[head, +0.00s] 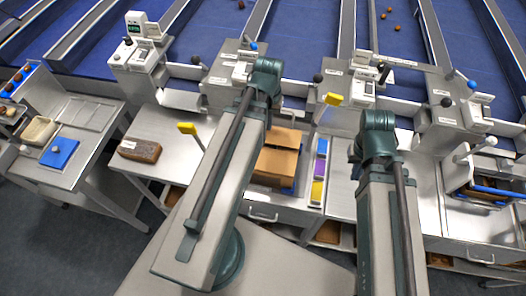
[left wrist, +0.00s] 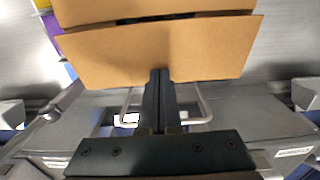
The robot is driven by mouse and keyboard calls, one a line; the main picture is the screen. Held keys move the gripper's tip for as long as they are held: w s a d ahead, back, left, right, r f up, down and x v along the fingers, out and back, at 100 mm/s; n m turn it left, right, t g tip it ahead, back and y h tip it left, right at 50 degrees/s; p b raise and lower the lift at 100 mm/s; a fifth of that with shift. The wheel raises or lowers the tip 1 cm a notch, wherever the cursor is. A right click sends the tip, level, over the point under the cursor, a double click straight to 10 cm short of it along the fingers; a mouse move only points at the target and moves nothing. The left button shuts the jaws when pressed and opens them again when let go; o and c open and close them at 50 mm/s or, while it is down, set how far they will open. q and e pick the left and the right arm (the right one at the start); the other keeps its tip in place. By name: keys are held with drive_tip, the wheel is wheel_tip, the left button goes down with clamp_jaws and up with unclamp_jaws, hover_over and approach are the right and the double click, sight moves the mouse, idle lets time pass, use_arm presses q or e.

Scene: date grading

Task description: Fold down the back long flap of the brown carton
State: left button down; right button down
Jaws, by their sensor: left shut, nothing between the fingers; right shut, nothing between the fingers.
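The brown carton (head: 272,168) stands in a bay of the steel bench in the head view, its left part hidden by my left arm. Its back long flap (head: 284,137) lies on the far side of the top. In the left wrist view the near flap (left wrist: 110,55) is a broad tan panel, with a dark gap between it and another flap (left wrist: 130,10). My left gripper (left wrist: 160,73) is shut and empty, its tips overlapping that panel's near edge. I cannot tell whether they touch it. The left fingers are hidden in the head view. My right gripper does not show.
Yellow and purple bins (head: 318,190) stand right of the carton. Machine housings (head: 230,75) line the back.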

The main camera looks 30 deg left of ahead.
use_arm(q)
drive_tip(key=shift+f, duration=0.4)
drive_tip(key=shift+r, duration=0.15)
wheel_tip(320, 180, up, 11)
drive_tip(key=p, duration=1.1)
